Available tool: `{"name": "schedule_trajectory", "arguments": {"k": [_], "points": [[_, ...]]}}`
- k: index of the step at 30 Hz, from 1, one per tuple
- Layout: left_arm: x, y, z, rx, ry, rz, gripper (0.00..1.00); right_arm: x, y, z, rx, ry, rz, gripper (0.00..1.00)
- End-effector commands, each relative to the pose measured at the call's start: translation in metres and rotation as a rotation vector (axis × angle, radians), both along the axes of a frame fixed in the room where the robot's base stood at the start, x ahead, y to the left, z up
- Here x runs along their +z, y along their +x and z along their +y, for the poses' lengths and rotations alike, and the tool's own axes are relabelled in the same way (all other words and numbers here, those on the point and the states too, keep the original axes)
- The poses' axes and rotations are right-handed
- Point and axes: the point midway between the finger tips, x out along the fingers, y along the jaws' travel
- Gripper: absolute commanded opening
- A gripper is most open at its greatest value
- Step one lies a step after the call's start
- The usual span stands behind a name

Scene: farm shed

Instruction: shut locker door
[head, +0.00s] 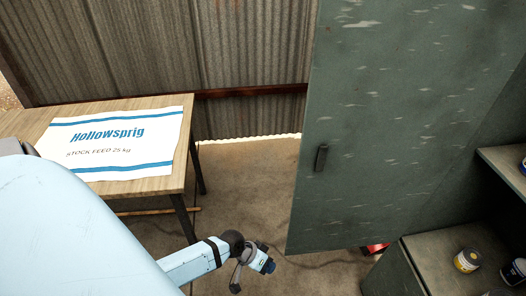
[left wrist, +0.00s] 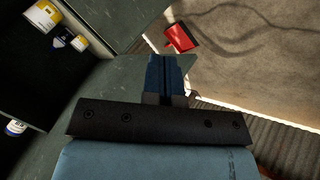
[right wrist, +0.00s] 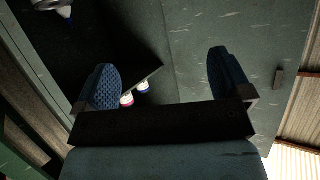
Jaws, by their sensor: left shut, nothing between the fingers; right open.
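The green locker door (head: 395,110) stands open in the head view, with a small dark handle (head: 321,157) near its left edge. The locker body (head: 415,262) is at the right, its inside and shelves exposed. My left gripper (head: 262,265) is low, left of the door's bottom corner; the left wrist view shows its blue fingers (left wrist: 165,75) closed together and empty. My right gripper (right wrist: 166,80) is outside the head view. In the right wrist view its fingers are spread and empty, with the door (right wrist: 270,30) and handle (right wrist: 278,78) beyond them.
A wooden table (head: 25,122) at the left bears a white feed sack (head: 110,150). Several cans, one yellow-labelled (head: 466,260), stand in the locker. A red object (head: 375,248) lies on the floor by the door's bottom. Corrugated wall stands behind; floor between table and door is clear.

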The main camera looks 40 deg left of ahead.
Motion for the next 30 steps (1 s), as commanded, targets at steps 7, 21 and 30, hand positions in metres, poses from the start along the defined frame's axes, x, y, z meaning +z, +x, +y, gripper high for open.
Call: {"name": "schedule_trajectory", "arguments": {"k": [7,21,30], "points": [[-0.063,0.068,0.063,-0.049,-0.384,0.262,0.0,-0.05,0.011,0.015,0.025,0.075,-0.107,0.96],[0.011,0.144,0.177,-0.251,-0.984,0.264,0.0,-0.071,0.013,0.03,0.058,0.172,-0.231,0.96],[0.018,0.145,0.148,-0.265,-1.002,0.258,0.0,-0.065,0.013,0.032,0.063,0.183,-0.25,0.96]]}}
